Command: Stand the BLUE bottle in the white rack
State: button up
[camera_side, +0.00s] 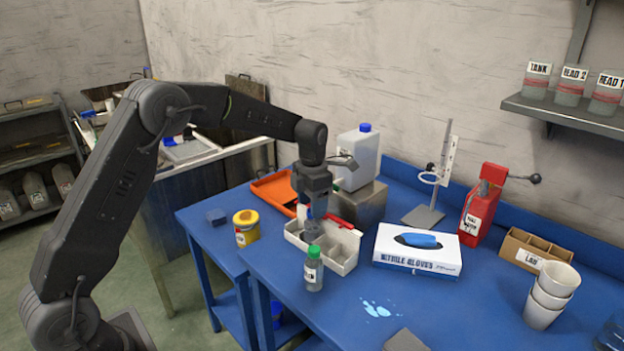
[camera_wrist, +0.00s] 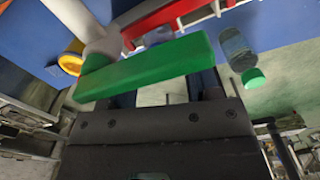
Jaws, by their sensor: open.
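The white rack (camera_side: 346,262) stands on the blue table in the side view, with open compartments. My gripper (camera_side: 312,208) points down over the left part of the rack, and its jaws are open. A small blue patch (camera_side: 309,213), like the blue bottle's cap, shows between or just behind the fingers. The fingers hide most of it, and I cannot tell whether they touch it. A green-capped bottle (camera_side: 314,272) stands upright in front of the rack. It also shows in the wrist view (camera_wrist: 236,46). A green bar (camera_wrist: 150,70) crosses the wrist view in front of my gripper.
A yellow pot (camera_side: 246,226) stands left of the rack, an orange tray (camera_side: 272,188) behind it. A glove box (camera_side: 417,250) is close on the right. A white jug (camera_side: 358,155) stands on a metal block behind.

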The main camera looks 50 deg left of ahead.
notch_tip(320, 180, up, 13)
jog(key=shift+f, duration=0.15)
dwell(0.4)
jog(key=s+d+r+m+t, duration=0.1)
jog(key=s+d+r+m, duration=0.2)
jog(key=s+m, duration=0.5)
jog(key=s+d+r+m+t, duration=0.2)
jog(key=s+r+m, duration=0.2)
jog(key=s+m, duration=0.35)
jog(key=s+d+f+m+t, duration=0.1)
jog(key=s+f+m, duration=0.2)
jog(key=s+m, duration=0.5)
jog(key=s+d+f+m+t, duration=0.1)
jog(key=s+d+f+m, duration=0.1)
jog(key=s+m, duration=0.5)
jog(key=f+m, duration=0.1)
jog(key=m, duration=0.2)
jog(key=shift+s+f+t, duration=0.25)
jog(key=shift+s+t, duration=0.05)
jog(key=shift+s, duration=0.1)
